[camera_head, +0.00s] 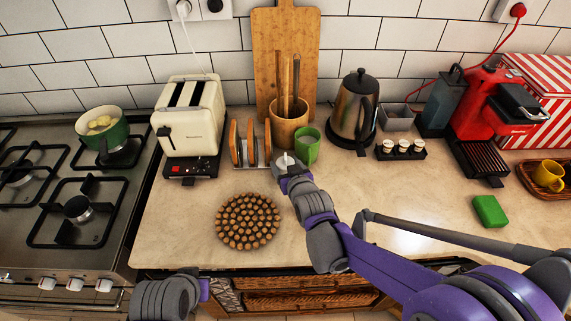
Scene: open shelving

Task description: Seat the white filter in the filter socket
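My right arm reaches up from the lower right, and its gripper (287,163) is over the counter between the toast rack and the green cup. A small white piece (286,159) shows at the gripper's tip. I cannot tell whether it is the white filter or whether the fingers hold it. The fingers are too small and hidden by the wrist to read. I cannot clearly make out a filter socket. A red coffee machine (491,101) stands at the right. Part of my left arm shows at the bottom left, but its fingers are not visible.
Near the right gripper are the toast rack (249,149), green cup (307,144), utensil pot (290,128) and kettle (355,108). A black holder (400,153) carries three small white-topped pieces. A round brown mat (248,221) lies in front.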

